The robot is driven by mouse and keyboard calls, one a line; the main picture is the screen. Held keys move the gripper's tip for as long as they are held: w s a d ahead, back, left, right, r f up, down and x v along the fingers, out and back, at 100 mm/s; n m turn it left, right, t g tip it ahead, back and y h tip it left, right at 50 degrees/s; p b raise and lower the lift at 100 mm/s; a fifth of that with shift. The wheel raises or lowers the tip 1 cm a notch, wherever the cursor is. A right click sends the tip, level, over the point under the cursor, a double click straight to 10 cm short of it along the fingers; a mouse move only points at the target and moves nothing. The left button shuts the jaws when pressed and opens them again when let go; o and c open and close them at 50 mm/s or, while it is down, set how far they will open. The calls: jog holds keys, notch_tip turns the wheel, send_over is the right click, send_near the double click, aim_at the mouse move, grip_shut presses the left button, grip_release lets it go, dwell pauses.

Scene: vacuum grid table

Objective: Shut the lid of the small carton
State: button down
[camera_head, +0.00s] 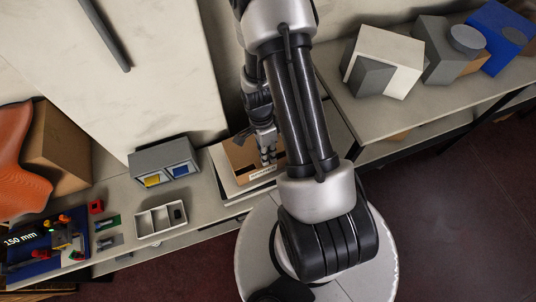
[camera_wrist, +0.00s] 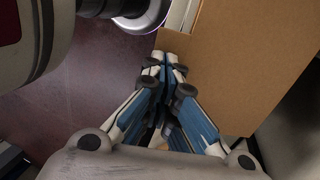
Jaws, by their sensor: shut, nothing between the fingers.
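The small carton (camera_head: 241,157) is brown and stands on a pale board at the middle of the table, with a whitish label strip at its front edge. Dark patches show on its top; I cannot tell how far its lid is open. My gripper (camera_head: 268,161) is over the carton's front right part and hides some of it. In the wrist view my gripper (camera_wrist: 164,65) is shut and empty, its fingertips beside the edge of a flat brown cardboard face (camera_wrist: 245,65). I cannot tell whether they touch it.
Left of the carton are a grey two-bay bin (camera_head: 164,153) and a white divided tray (camera_head: 148,225). Farther left lie small coloured parts, a blue mat (camera_head: 22,246) and an orange chair-like shape (camera_head: 18,160). Grey and white blocks (camera_head: 385,60) stand on the right-hand table.

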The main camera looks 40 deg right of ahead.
jog(key=b+x, duration=0.4)
jog(key=x, duration=0.1)
jog(key=shift+b, duration=0.3)
jog(key=shift+r, duration=0.15)
jog(key=shift+r+p, duration=0.8)
jog(key=shift+r, duration=0.25)
notch_tip(320, 180, up, 13)
jog(key=p, duration=0.3)
jog(key=shift+r, duration=0.15)
